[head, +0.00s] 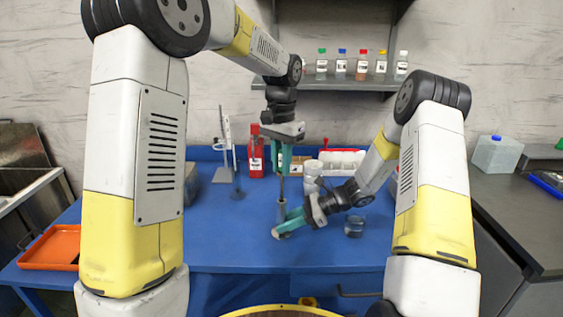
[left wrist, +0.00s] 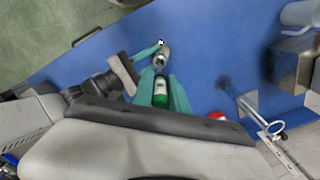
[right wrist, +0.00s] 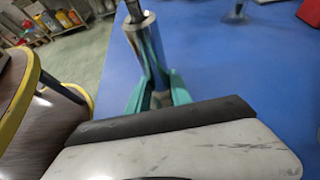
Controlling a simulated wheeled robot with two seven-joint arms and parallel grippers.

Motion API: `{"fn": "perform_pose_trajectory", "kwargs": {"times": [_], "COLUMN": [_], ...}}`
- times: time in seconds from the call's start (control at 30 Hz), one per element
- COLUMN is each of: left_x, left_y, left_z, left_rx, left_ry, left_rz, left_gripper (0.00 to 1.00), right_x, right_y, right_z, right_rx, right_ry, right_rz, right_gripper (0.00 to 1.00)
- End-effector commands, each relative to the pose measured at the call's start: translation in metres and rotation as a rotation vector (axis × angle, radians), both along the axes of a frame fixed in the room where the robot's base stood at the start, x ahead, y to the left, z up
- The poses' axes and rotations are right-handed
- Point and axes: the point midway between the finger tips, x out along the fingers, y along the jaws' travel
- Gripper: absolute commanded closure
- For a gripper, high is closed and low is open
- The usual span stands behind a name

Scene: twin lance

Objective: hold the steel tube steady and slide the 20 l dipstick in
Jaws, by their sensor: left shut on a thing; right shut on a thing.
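My left gripper (head: 281,168) is shut on the dipstick's green, labelled handle (left wrist: 160,92). The dipstick's dark rod (head: 280,188) hangs about upright below it. The steel tube (head: 282,211) stands upright below the rod, and my right gripper (head: 281,229) is shut around its lower part. In the right wrist view the shiny tube (right wrist: 146,48) rises between the fingers, and the rod (right wrist: 134,10) meets its mouth. I cannot tell how deep the rod's lower end sits. The tube's mouth also shows in the left wrist view (left wrist: 161,60), in line with the handle.
The blue table (head: 220,235) is clear at its front left. A red bottle (head: 256,155), a white jar (head: 312,174) and a glass beaker (head: 354,226) stand near the arms.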

Motion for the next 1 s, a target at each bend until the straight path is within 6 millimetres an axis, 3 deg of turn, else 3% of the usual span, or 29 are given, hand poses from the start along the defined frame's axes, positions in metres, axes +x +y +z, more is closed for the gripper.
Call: {"fn": "perform_pose_trajectory", "kwargs": {"times": [1.0], "left_x": [0.0], "left_y": [0.0], "left_z": [-0.026], "left_rx": [0.001], "left_ry": [0.001], "left_rz": [0.001], "left_gripper": [1.0], "right_x": [0.0], "right_y": [0.0], "right_z": [0.0], "right_rx": [0.0], "right_ry": [0.0], "right_rz": [0.0], "right_gripper": [0.97]}}
